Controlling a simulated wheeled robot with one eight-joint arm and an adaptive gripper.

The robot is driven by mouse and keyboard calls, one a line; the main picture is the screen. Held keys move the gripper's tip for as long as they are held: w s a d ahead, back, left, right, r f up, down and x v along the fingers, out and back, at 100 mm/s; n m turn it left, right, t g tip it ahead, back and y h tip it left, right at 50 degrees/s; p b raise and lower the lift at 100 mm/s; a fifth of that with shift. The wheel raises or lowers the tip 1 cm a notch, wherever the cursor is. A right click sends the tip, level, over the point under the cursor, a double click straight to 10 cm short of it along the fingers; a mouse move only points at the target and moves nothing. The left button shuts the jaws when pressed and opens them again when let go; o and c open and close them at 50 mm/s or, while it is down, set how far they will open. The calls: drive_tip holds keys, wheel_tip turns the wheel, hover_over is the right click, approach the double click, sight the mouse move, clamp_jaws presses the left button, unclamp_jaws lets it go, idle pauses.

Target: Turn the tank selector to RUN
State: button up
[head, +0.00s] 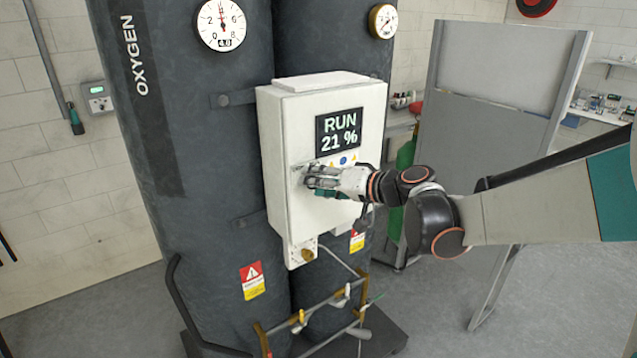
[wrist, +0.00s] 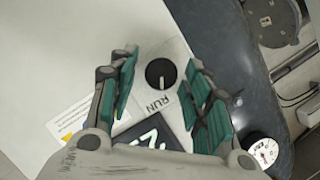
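The tank selector (wrist: 160,74) is a round black knob on a light plate, with a white pointer line. In the wrist view its line points down toward the printed word RUN. My gripper (wrist: 161,62) is open, with its green-padded fingers apart on either side of the knob and no contact visible. In the head view my gripper (head: 309,178) is at the front of the white control box (head: 277,150) and hides the selector. The box's display (head: 339,131) reads RUN 21 %.
Two dark tanks, one marked OXYGEN (head: 140,65), stand behind the box. Two gauges (head: 221,24) are on the tanks. Brass pipes and valves (head: 300,318) are low in front. A grey panel (head: 495,95) stands at the right, behind my arm.

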idle(0.3)
drive_tip(key=v, duration=1.2)
drive_tip(key=s+d+f+g+h+b, duration=0.1)
drive_tip(key=s+d+f+h+b, duration=0.3)
drive_tip(key=s+f, duration=0.5)
drive_tip(key=s+d+f+g+h+b, duration=0.1)
drive_tip(key=s+d+f+h+b, duration=0.4)
drive_tip(key=s+f, duration=0.5)
drive_tip(key=s+d+h, duration=0.1)
drive_tip(key=s+h, duration=0.1)
drive_tip(key=s, duration=0.3)
drive_tip(key=shift+m, duration=0.4)
